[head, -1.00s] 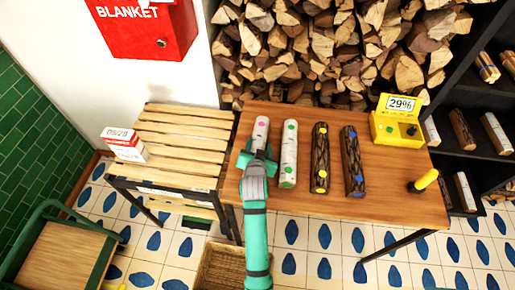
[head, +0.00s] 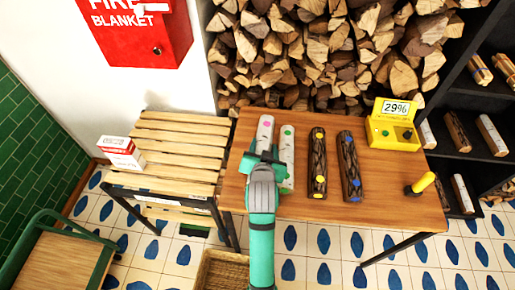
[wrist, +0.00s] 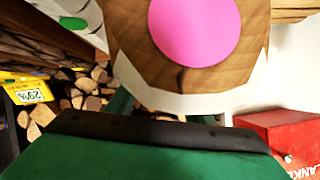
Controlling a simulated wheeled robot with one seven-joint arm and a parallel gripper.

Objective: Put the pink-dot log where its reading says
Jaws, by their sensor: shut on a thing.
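The pink-dot log (head: 265,130) is pale and white-barked, with a pink dot on its end. My gripper (head: 262,160) is shut on it near its front end. In the wrist view the pink-dot log (wrist: 190,75) fills the top middle, its pink dot facing the camera. The green-dot log (head: 287,145) is close on its right, partly hidden by my gripper. The yellow meter (head: 393,139) on the table (head: 385,185) shows 29%. I cannot tell how far the held log is above the table.
A yellow-dot log (head: 318,165) and a blue-dot log (head: 349,165) lie to the right. A yellow-handled probe (head: 421,184) is at the right. A slatted rack (head: 180,150) with a small white-red box (head: 120,152) stands left. A wicker basket (head: 222,272) sits below. A dark shelf (head: 475,125) holds logs.

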